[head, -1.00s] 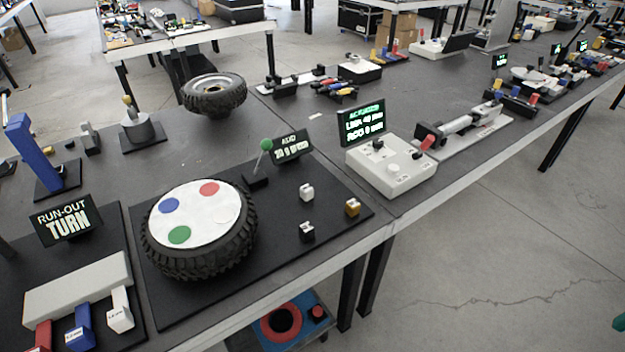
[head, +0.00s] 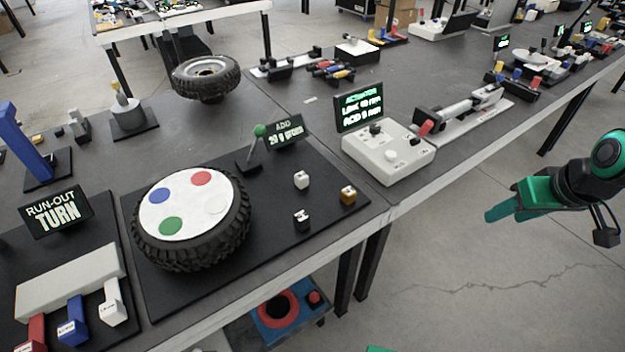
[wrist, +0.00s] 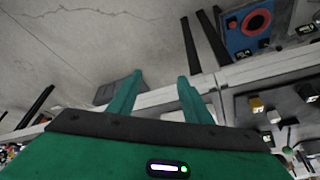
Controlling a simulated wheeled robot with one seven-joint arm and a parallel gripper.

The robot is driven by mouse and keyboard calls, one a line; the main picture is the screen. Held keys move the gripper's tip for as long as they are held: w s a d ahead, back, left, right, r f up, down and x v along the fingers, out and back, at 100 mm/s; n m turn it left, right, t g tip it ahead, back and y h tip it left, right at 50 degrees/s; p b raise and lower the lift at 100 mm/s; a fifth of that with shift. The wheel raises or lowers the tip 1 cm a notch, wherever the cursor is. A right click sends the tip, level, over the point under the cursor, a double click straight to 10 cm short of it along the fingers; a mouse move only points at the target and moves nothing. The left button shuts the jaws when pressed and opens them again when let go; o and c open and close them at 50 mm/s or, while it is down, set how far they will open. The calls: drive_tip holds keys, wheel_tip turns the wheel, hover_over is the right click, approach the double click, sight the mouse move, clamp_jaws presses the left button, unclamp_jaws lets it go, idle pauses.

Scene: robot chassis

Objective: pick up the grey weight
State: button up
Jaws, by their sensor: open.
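Three small block-shaped weights sit on the black mat right of the tyre: a pale whitish-grey one (head: 302,180), a dark one with a light top (head: 301,221) and a gold one (head: 348,195). None is plainly mid-grey; the pale one looks closest to grey. My gripper (head: 503,206) is open and empty, out over the floor to the right of the table. In the wrist view its two green fingers (wrist: 160,77) stand apart with floor and the table edge behind them. The gold weight (wrist: 256,103), dark weight (wrist: 306,92) and pale weight (wrist: 273,116) lie to their right.
The tyre with the white disc (head: 190,218) stands left of the weights. Behind them are a green-knobbed lever (head: 258,133) and the "ADD" sign (head: 284,132). The white control box (head: 388,153) stands to their right. The table's front edge (head: 290,268) lies before the mat.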

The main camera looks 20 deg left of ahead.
sight(305, 179)
drive_tip(key=w+a+f+n+y, duration=0.1)
drive_tip(key=a+n+y, duration=0.1)
drive_tip(key=a, duration=0.7)
drive_tip(key=w+a+f+n+t+y, duration=0.1)
drive_tip(key=w+a+f+n+y, duration=0.1)
drive_tip(key=a, duration=0.7)
drive_tip(key=w+a+f+n+t+y, duration=0.1)
drive_tip(key=a+n+y, duration=0.1)
drive_tip(key=a, duration=0.8)
drive_tip(key=shift+w+a+f+n+y, duration=0.1)
drive_tip(key=shift+w+f+n+y, duration=0.15)
drive_tip(key=shift+n, duration=0.25)
drive_tip(key=s+a+y, duration=0.1)
drive_tip(key=a, duration=0.2)
drive_tip(key=s+a+y, duration=0.1)
drive_tip(key=a, duration=0.3)
drive_tip(key=s+a+n+t+y, duration=0.1)
drive_tip(key=a, duration=0.2)
drive_tip(key=shift+s+a+f, duration=0.1)
drive_tip(key=shift+a+f, duration=0.05)
drive_tip(key=shift+a, duration=0.5)
drive_tip(key=shift+t, duration=0.3)
drive_tip(key=x, duration=1)
drive_tip(key=shift+w+f, duration=0.2)
drive_tip(key=shift+d, duration=0.1)
drive_tip(key=c, duration=1.1)
